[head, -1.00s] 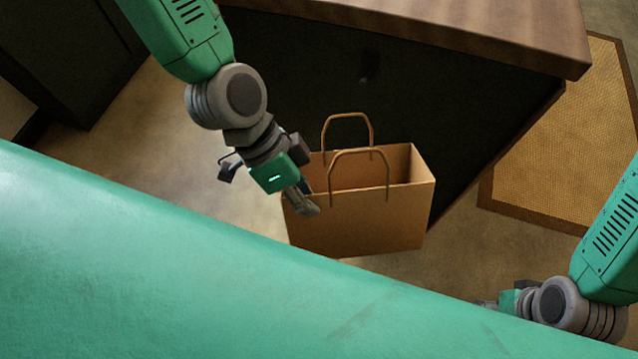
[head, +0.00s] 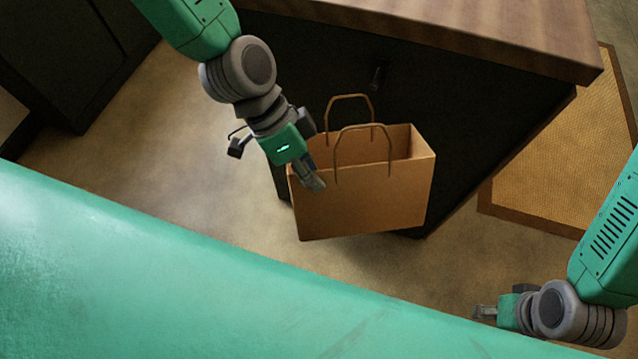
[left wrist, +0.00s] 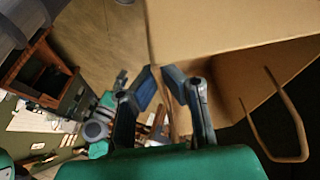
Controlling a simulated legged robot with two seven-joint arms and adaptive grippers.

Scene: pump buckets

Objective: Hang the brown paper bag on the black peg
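The brown paper bag (head: 366,200), upright with two loop handles (head: 350,97), is at the dark front of the counter. My left gripper (head: 314,180) is at the bag's left top edge. The bag appears to hang from this gripper. The black peg (head: 377,76) sticks out of the dark counter front, above and behind the handles; no handle is on it. My right gripper (head: 485,312) is low at the right, away from the bag; its finger opening is unclear.
The counter (head: 450,35) has a wooden top overhanging its dark front. A woven mat (head: 550,150) lies on the floor at the right. A dark cabinet (head: 75,60) stands at the upper left. The floor left of the bag is clear.

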